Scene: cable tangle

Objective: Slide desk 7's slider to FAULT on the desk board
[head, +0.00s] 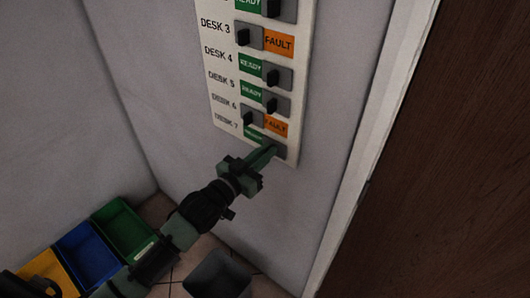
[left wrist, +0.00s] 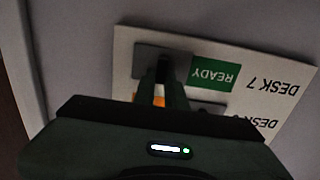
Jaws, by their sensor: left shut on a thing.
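The desk board (head: 235,85) is a white panel on the wall, with labelled rows. Its bottom row, the desk 7 label (head: 228,127), shows green READY (head: 252,133); this also shows upside down in the left wrist view (left wrist: 215,73). Desk 7's slider (left wrist: 145,58) is a grey plate with a dark knob, on the side away from the label, beside READY. My left gripper (head: 270,152) reaches the slider from below and is shut on its knob; in the left wrist view its fingers (left wrist: 163,75) partly hide the knob.
Desk 6's row above shows orange FAULT (head: 276,125), its slider (head: 249,118) at the left. A green bin (head: 124,228), a blue bin (head: 84,255) and a yellow bin (head: 45,272) stand at lower left. A dark grey container (head: 218,275) is on the floor. A brown door (head: 450,170) is at right.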

